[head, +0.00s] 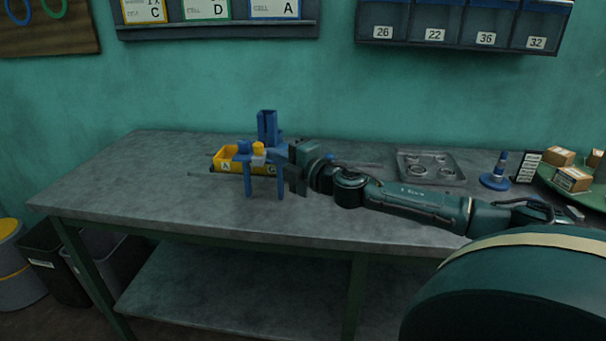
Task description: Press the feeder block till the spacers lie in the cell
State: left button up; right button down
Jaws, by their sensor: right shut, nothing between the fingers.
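A blue feeder (267,128) with an upright hopper and thin legs stands on the grey workbench. A small yellow piece (258,148) shows at the feeder, close to my fingertips; I cannot tell whether it is the feeder block. A yellow bin (226,164) marked A sits just left of and behind the feeder's legs. My right gripper (268,156) reaches in from the right, shut and empty, right at the feeder. I cannot tell whether it touches. The gripper hides part of the feeder. No spacers can be made out. My left gripper is out of view.
A metal tray (430,168) with round parts lies to the right on the workbench (130,185). A blue spindle (496,172) and a green turntable (577,187) with small boxes stand farther right. Labelled bins (460,22) hang above. The bench's left part is clear.

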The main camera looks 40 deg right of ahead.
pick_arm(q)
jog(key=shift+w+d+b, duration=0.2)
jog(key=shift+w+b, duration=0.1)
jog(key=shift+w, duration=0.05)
pick_arm(e)
jog(key=s+d, duration=0.1)
jog(key=s, duration=0.6)
jog(key=shift+s+f, duration=0.1)
dwell(1.4)
